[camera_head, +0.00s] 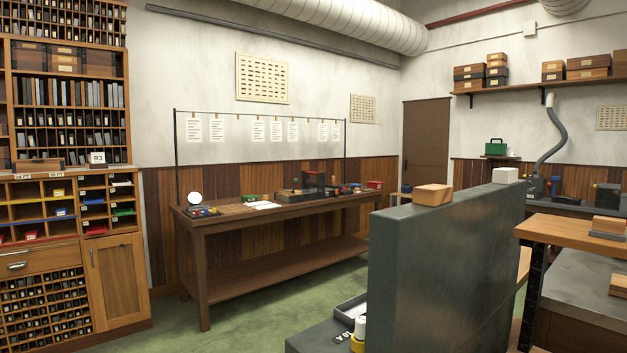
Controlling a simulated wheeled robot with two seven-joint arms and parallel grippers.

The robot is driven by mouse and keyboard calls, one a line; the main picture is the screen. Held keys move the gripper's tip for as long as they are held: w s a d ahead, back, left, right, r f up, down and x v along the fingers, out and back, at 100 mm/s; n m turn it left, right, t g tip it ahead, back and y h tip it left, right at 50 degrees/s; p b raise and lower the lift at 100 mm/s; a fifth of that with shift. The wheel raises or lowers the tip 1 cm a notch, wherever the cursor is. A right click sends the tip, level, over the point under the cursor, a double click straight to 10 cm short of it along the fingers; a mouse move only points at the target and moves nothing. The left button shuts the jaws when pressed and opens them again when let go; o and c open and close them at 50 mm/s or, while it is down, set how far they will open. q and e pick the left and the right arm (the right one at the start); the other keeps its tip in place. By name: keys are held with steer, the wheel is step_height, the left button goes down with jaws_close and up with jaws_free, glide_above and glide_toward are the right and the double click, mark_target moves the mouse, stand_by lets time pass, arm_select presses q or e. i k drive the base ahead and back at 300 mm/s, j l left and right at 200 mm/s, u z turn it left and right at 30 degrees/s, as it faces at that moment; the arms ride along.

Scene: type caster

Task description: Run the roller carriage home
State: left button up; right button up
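I cannot make out a roller carriage for certain. On the long brown wooden table (240,228) by the back wall stands a dark box-shaped device (313,182) on a low base, too small to tell in detail. At the bottom, a white and yellow cylinder (359,335) stands beside a dark low surface with an open tray (350,309). Neither of my grippers is in view.
A tall dark grey panel (430,260) blocks the right foreground, with a wooden block (433,195) on top. A wooden bench (560,229) is at right. Type cabinets (120,270) fill the left. Green floor (250,325) is open before the table.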

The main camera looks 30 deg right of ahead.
mark_target(319, 183)
steer(key=i+j+u, duration=0.1)
steer(key=i, duration=0.55)
steer(key=i+j+u, duration=0.15)
steer(key=i+j, duration=0.15)
steer(key=i, duration=0.3)
steer(key=i+u, duration=0.1)
steer(key=i, duration=0.55)
steer(key=i+z, duration=0.8)
steer(key=i+j+z, duration=0.35)
steer(key=i+l+z, duration=0.2)
steer(key=i+z, duration=0.25)
steer(key=i+l+z, duration=0.1)
steer(key=i+z, duration=0.2)
steer(key=z, duration=0.15)
steer(key=i+z, duration=0.45)
steer(key=i+u, duration=0.15)
steer(key=i, duration=0.65)
steer(key=i+l+u, duration=0.15)
steer(key=i, duration=0.6)
steer(key=i+u, duration=0.3)
steer(key=i, duration=0.25)
steer(key=i+l+u, duration=0.35)
steer(key=i, duration=0.15)
steer(key=i+l+u, duration=0.3)
steer(key=i, duration=0.2)
steer(key=i+j, duration=0.05)
steer(key=j, duration=0.05)
